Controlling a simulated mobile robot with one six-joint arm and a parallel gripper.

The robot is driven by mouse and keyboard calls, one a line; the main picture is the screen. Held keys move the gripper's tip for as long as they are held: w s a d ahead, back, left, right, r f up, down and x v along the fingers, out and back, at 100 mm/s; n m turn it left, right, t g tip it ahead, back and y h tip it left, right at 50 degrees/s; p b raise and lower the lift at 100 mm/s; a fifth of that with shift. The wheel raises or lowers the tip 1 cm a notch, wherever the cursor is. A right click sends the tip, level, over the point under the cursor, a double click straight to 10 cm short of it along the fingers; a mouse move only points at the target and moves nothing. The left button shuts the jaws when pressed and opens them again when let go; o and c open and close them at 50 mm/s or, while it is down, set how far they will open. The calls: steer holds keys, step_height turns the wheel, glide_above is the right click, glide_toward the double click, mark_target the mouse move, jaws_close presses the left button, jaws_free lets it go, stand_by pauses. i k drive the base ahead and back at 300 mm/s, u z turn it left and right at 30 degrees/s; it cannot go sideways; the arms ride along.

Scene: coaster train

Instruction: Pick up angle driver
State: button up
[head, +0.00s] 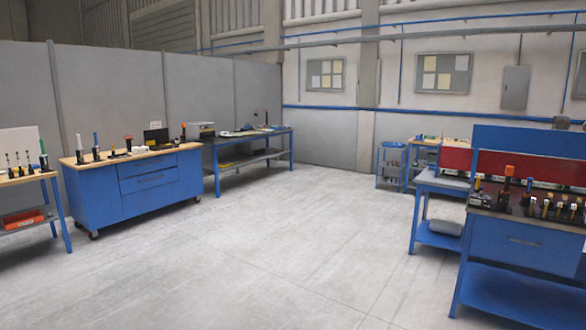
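No tool can be surely told as the angle driver at this distance. More upright tools stand on the blue workbench (525,241) at the right, including a tool with an orange-red top (507,185) and several yellow-and-black tools (547,206). Small dark tools (18,163) also stand on the table at the far left. My gripper is not in view.
A dark-topped bench (265,134) with assorted items stands at the back left. A small blue cart (391,166) stands at the back right. A blue side table (440,181) adjoins the right workbench. The grey concrete floor (260,240) between the benches is clear.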

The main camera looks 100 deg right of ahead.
mark_target(510, 170)
steer(key=z, duration=2.1)
steer(key=k, duration=0.1)
steer(key=z, duration=2.85)
steer(key=k, duration=0.7)
steer(key=u, duration=0.15)
steer(key=i, duration=0.7)
steer(key=z, duration=0.1)
